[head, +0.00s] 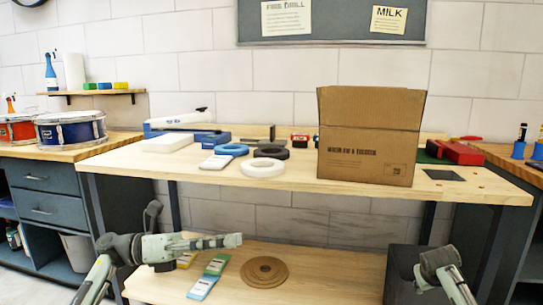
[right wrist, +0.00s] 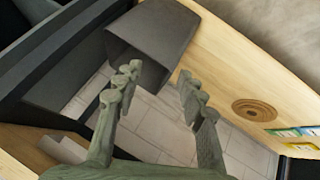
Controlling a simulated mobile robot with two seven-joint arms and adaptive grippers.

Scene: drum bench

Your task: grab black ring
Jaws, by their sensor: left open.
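The black ring (head: 271,153) lies flat on the wooden bench top, left of the cardboard box. A white ring (head: 262,169) lies just in front of it, and a blue ring (head: 231,150) lies to its left. My left gripper (head: 237,240) is open and empty, below and in front of the bench top, pointing right. My right gripper (right wrist: 157,74) is open and empty in the right wrist view, with a dark bin (right wrist: 155,40) beyond its fingers. The black ring does not show in the right wrist view.
A large cardboard box (head: 369,140) stands on the bench, right of the rings. A white packet (head: 216,162) lies left of the white ring. The lower shelf (head: 320,270) holds a brown disc (head: 264,271) and several coloured packets. Drums (head: 71,128) stand at left.

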